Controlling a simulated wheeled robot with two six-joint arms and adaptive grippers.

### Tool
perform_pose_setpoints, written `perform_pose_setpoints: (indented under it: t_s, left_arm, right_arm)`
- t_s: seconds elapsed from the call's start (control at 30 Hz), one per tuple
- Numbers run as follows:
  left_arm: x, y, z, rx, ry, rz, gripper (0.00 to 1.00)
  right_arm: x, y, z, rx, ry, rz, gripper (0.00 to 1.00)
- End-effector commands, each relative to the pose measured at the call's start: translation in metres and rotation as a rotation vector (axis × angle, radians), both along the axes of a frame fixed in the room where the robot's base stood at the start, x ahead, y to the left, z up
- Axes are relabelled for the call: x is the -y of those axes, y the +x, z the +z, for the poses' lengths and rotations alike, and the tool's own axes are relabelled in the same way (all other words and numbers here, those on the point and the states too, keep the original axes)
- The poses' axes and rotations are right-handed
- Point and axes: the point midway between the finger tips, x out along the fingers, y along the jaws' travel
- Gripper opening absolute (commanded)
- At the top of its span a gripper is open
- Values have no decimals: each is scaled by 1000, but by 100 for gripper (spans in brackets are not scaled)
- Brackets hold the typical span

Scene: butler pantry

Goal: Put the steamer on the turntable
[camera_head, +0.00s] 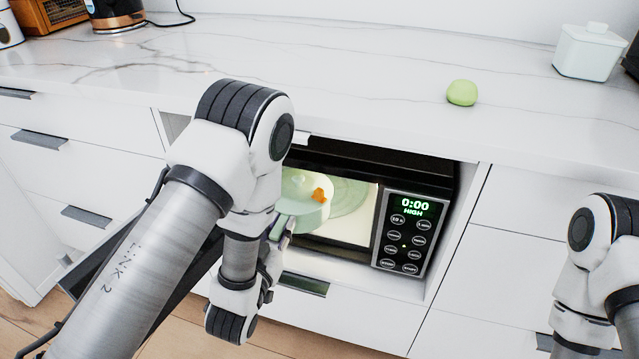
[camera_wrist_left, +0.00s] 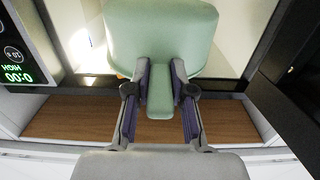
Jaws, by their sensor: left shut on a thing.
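The steamer (camera_head: 303,212) is a pale green round pot with an orange piece inside it. It is at the left part of the open microwave's mouth, in front of the turntable. The turntable (camera_head: 350,197) is a pale disc inside the microwave, partly hidden by the steamer. My left gripper (camera_head: 279,228) is shut on the steamer's handle. In the left wrist view the steamer (camera_wrist_left: 160,35) is upside down in the picture, and its handle lies between the fingers of my left gripper (camera_wrist_left: 160,78). I cannot tell whether the steamer touches the turntable. My right gripper is out of view.
The black microwave (camera_head: 415,235) sits in a cabinet niche under the marble counter (camera_head: 350,70). Its dark open door (camera_head: 190,272) is at the left, behind my left arm. A green round object (camera_head: 461,93) and a white canister (camera_head: 588,52) stand on the counter.

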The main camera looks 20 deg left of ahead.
Motion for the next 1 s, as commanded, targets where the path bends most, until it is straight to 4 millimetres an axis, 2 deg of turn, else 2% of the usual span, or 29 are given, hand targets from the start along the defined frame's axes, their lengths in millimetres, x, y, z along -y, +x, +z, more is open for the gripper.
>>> perform_pose_setpoints:
  t_s: [0.07,0.5,0.8,0.93,1.0]
  left_arm:
    - [0,17,6,9,-1,1,0]
    - [4,130,1,9,0,-1,0]
    - [6,171,1,7,0,-1,0]
    - [6,183,2,6,0,0,0]
    - [6,182,-8,3,0,0,0]
  right_arm:
    - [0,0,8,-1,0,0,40]
    - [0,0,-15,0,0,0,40]
    - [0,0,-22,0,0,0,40]
    - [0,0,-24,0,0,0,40]
    - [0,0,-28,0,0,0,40]
